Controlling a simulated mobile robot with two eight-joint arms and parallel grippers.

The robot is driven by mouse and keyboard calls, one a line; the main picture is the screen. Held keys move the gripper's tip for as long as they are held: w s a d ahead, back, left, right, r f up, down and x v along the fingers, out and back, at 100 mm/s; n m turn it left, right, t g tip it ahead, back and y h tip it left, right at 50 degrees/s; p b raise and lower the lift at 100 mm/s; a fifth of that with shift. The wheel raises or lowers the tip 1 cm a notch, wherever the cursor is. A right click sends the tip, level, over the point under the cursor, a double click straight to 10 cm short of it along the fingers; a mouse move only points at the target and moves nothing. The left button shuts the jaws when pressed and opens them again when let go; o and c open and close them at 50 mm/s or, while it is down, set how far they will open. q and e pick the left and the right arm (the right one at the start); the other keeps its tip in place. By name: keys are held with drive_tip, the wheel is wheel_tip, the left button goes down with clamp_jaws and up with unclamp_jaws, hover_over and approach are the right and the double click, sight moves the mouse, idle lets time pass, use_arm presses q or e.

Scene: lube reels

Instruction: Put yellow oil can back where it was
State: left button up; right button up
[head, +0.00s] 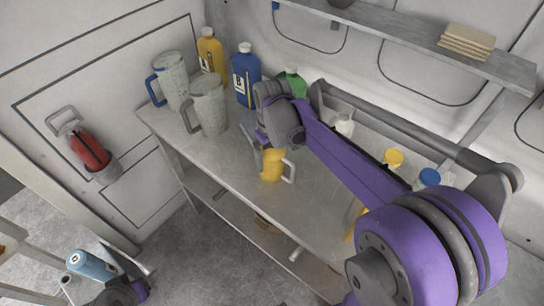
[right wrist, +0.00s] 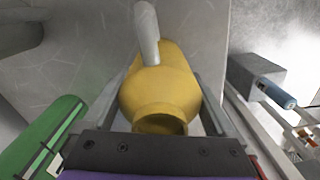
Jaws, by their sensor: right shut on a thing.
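The yellow oil can (head: 272,166) is a small yellow jug with a light grey handle, over the front part of the metal table. My right gripper (head: 262,153) reaches down to it from the right and is shut on it. In the right wrist view the yellow can (right wrist: 165,90) sits between the two fingers, its round opening towards the camera and its grey handle (right wrist: 147,33) pointing away. I cannot tell whether its base touches the table. My left gripper (head: 125,275) is at the lower left, away from the table, beside a light blue cylinder (head: 92,264); its jaws are unclear.
Two grey jugs (head: 208,105), a yellow bottle (head: 211,55), a blue bottle (head: 246,75) and a green bottle (head: 293,82) stand at the table's back left. A white bottle (head: 345,124) and yellow-capped container (head: 393,158) stand behind my right arm. The table's front left (head: 215,160) is clear.

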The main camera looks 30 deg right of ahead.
drive_tip(key=shift+f, duration=0.2)
drive_tip(key=o, duration=1.2)
drive_tip(key=shift+r, duration=0.15)
